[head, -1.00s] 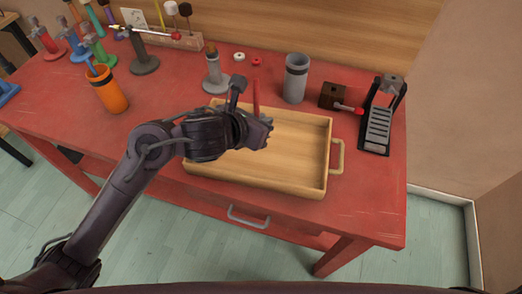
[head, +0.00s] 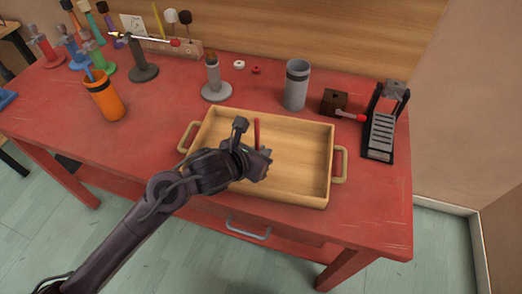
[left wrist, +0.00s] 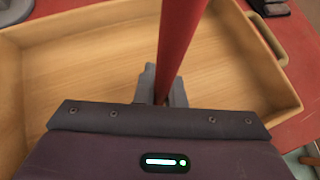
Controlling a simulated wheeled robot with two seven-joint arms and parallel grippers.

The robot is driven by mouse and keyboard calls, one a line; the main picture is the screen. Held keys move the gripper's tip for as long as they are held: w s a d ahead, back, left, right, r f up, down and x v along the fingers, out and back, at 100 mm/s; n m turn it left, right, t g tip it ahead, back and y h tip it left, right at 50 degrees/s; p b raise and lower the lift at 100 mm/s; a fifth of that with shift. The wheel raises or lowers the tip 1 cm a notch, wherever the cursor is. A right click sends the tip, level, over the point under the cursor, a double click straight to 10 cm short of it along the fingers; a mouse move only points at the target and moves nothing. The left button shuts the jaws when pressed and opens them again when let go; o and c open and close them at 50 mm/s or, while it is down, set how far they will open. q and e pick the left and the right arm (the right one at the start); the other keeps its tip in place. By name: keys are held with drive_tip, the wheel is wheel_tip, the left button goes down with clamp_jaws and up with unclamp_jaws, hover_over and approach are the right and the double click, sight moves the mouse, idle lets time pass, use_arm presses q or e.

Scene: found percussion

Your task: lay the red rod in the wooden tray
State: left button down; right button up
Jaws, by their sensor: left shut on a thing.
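The red rod (head: 257,133) stands roughly upright in my left gripper (head: 262,158), which is shut on it. In the left wrist view the red rod (left wrist: 180,40) runs up between the fingers (left wrist: 162,88). The wooden tray (head: 290,118) lies on the red table, with a handle at each end. The gripper and rod are over the tray's left half. The rod's lower end is hidden by the gripper, so I cannot tell if it touches the tray floor. My right gripper is not in view.
Behind the tray stand a grey cylinder (head: 296,86) and a grey stand (head: 215,80). A dark wooden block (head: 334,102) and a black pedal (head: 380,128) are at the right. An orange cup (head: 104,96) stands at the left. The tray's right half is clear.

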use_arm(q)
drive_tip(key=shift+f, duration=0.25)
drive_tip(key=c, duration=1.5)
unclamp_jaws()
drive_tip(key=shift+r, duration=0.1)
drive_tip(key=shift+s+a+r, duration=0.1)
drive_tip(key=shift+r, duration=0.25)
drive_tip(key=p+v, duration=0.1)
drive_tip(key=v, duration=1)
drive_tip(key=shift+s+a+p, duration=0.15)
drive_tip(key=shift+s+p, duration=0.15)
drive_tip(key=shift+s, duration=0.05)
